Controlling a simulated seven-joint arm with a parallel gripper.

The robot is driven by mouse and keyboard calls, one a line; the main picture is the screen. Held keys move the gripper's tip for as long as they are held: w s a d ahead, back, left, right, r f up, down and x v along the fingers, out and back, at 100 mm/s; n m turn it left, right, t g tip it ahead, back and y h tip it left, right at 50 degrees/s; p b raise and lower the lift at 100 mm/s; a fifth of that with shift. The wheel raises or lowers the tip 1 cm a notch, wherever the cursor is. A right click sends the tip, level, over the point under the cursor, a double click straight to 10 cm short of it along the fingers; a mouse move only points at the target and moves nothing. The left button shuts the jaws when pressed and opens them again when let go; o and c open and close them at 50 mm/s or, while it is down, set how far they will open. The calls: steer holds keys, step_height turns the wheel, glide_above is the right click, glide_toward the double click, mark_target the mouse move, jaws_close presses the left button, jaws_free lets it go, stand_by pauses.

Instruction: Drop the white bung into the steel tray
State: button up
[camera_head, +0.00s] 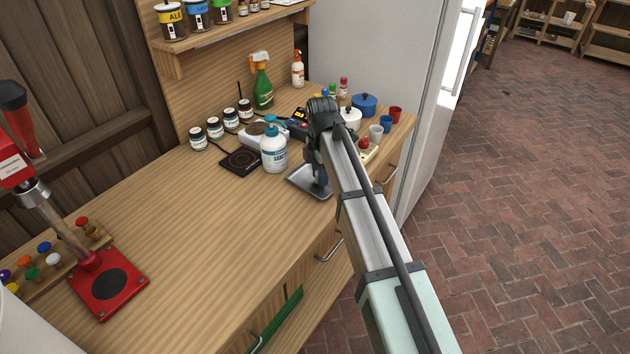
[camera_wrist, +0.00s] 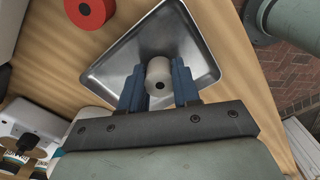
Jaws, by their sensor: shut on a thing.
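The white bung (camera_wrist: 159,76) is a pale cylinder with a dark hole in its end. My gripper (camera_wrist: 159,88) is shut on it, one blue-grey finger on each side. The steel tray (camera_wrist: 195,58) is a shallow square metal tray, and in the wrist view the bung overlaps its inside. I cannot tell whether the bung touches the tray floor. In the head view the tray (camera_head: 302,180) lies on the bench near its front edge, and my gripper (camera_head: 320,190) is over it. There the bung is hidden by my gripper.
A white bottle with a blue cap (camera_head: 273,150) stands left of the tray, beside a black hot plate (camera_head: 240,161). A red round thing (camera_wrist: 88,10) lies near the tray in the wrist view. Cups and pots (camera_head: 365,105) crowd the bench's far end.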

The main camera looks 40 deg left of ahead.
steer(key=o, duration=1.1)
step_height(320, 180, up, 14)
steer(key=shift+f, duration=0.1)
stand_by(0.4)
